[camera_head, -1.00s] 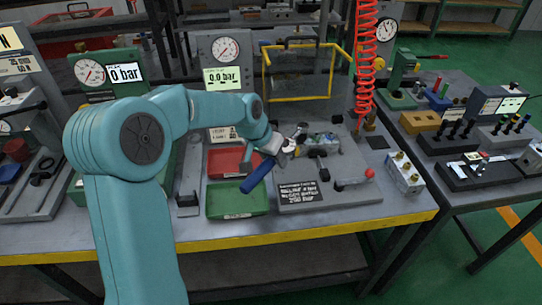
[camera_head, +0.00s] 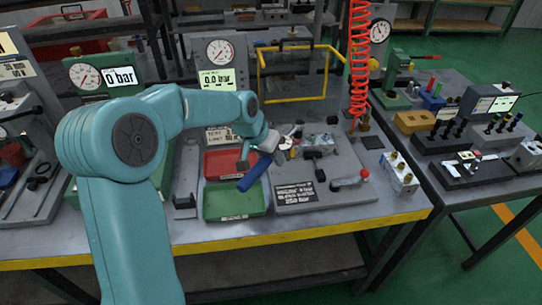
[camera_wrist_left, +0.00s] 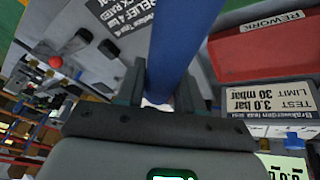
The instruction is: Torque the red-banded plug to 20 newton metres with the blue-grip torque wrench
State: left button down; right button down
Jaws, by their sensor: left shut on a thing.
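My left gripper (camera_head: 268,147) is shut on the blue grip of the torque wrench (camera_head: 254,172), above the front of the bench by the trays. The grip slants down and left, over the edge of the green tray. In the left wrist view the blue grip (camera_wrist_left: 177,40) runs between the two dark fingers (camera_wrist_left: 158,95). The wrench's head end is not clear. A small valve block (camera_head: 318,141) sits on the grey fixture plate (camera_head: 335,185), just right of my gripper. I cannot make out the red-banded plug. My right gripper is out of view.
A red tray (camera_head: 222,164) and a green tray (camera_head: 222,203) lie left of the plate. A red-knobbed lever (camera_head: 350,181) and a block with brass fittings (camera_head: 399,172) stand to the right. A yellow frame (camera_head: 292,98) and a red coiled hose (camera_head: 360,60) are behind.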

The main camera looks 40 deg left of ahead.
pick_arm(q)
notch_tip(320, 180, up, 6)
jog(key=p, duration=0.4)
jog(key=shift+r, duration=0.2)
jog(key=shift+f, duration=0.1)
